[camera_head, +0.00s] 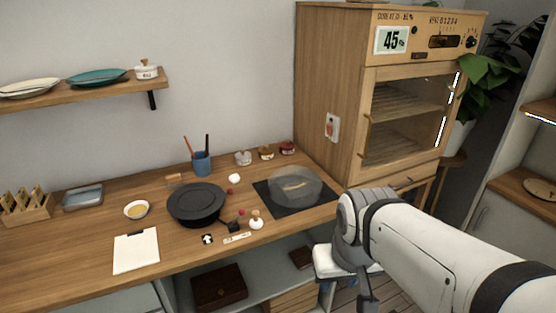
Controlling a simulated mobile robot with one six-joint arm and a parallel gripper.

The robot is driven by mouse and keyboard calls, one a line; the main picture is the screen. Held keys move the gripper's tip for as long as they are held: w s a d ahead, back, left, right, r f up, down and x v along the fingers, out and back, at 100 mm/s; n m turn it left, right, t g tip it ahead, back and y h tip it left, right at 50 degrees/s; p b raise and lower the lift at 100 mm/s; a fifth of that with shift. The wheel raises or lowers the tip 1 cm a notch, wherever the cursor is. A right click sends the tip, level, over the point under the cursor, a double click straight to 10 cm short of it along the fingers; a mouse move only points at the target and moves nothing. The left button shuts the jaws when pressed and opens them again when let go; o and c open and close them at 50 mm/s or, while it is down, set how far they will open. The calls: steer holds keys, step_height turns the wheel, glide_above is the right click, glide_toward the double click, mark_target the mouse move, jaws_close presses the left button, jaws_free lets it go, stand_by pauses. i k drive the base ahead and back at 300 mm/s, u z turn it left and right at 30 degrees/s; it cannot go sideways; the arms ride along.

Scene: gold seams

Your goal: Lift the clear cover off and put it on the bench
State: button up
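The clear cover (295,186) is a see-through dome. It sits on a dark square mat (274,207) on the right part of the wooden bench (95,232). Something pale shows faintly inside it, but I cannot make it out. My white arm comes in from the lower right. My gripper (367,299) hangs down in front of the bench's right front edge, to the right of and below the cover in the picture, apart from it. Its fingertips are small and partly cut off, so I cannot tell whether it is open.
A dark round turntable (196,203) stands left of the mat, with small jars and tools near it. A wooden cabinet (329,93) rises behind right. A clipboard (136,251) lies at front left. Bare bench shows around the clipboard and along the front edge.

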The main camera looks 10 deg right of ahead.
mark_target(291, 186)
steer(key=z, duration=0.05)
steer(key=i, duration=1)
steer(key=u, duration=0.1)
